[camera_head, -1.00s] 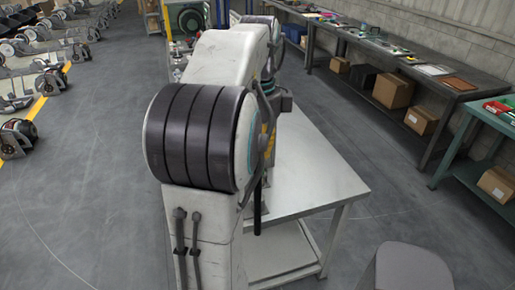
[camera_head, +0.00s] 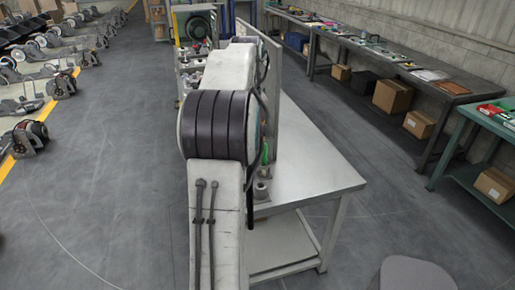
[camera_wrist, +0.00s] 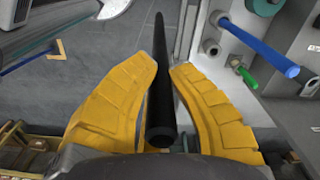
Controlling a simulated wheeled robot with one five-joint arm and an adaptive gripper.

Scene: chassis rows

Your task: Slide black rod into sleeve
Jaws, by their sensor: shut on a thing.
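The black rod (camera_wrist: 161,80) stands between the yellow fingers of my gripper (camera_wrist: 167,68) in the wrist view, its near round end towards the camera. My gripper is shut on it. In the head view, my arm hides the gripper and rod. A grey cylinder (camera_head: 262,190) stands at the table's near left corner; I cannot tell if it is the sleeve.
A blue rod (camera_wrist: 258,45) and a green rod (camera_wrist: 246,79) are right of the gripper. The grey table (camera_head: 315,178) has a clear top at right. An upright panel (camera_head: 272,85) stands along its left side.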

